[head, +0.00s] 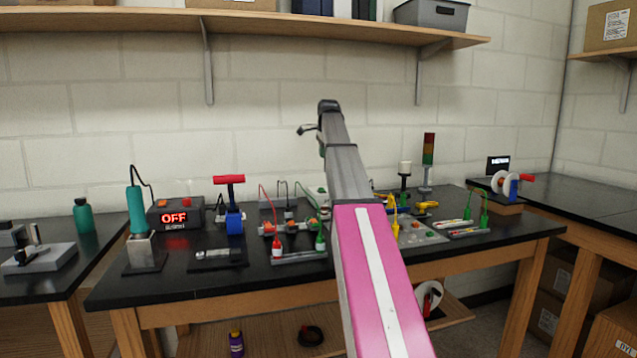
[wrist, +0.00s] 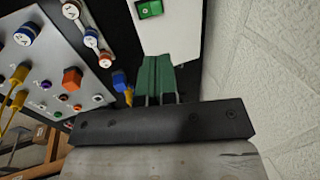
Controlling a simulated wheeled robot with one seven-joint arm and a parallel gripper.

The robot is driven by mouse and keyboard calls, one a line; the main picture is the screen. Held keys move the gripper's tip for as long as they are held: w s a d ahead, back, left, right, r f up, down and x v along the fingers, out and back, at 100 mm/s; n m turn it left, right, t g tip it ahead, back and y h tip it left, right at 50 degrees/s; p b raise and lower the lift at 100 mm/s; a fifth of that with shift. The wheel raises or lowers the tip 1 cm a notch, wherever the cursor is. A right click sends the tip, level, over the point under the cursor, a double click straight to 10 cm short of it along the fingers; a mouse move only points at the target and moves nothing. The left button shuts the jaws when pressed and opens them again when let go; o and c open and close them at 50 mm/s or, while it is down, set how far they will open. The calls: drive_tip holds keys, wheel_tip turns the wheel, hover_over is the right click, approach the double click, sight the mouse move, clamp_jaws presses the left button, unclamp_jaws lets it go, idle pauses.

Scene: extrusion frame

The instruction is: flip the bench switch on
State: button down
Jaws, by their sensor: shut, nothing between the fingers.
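In the wrist view a small green rocker switch (wrist: 150,8) sits on a white plate (wrist: 172,32) at the top edge. It is partly cut off, and I cannot tell which way it is tipped. My gripper (wrist: 157,62) points toward the white plate, with its green fingers together and nothing between them. The fingertips are just below the switch in the picture; I cannot tell whether they touch the plate. In the head view my own arm hides the gripper and the switch behind it.
A grey panel (wrist: 50,50) with knobs, jacks and yellow leads is left of my fingers; a pale block wall (wrist: 270,70) is close on the right. On the black bench (head: 200,281), a soldering station (head: 178,216) reads OFF. A wooden shelf (head: 270,25) hangs above.

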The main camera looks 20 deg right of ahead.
sight(322, 189)
idle(0.3)
drive_tip(key=x, duration=1.4)
drive_tip(key=shift+f, duration=0.2)
drive_tip(key=shift+s+r, duration=0.2)
drive_tip(key=shift+s, duration=0.5)
idle(0.3)
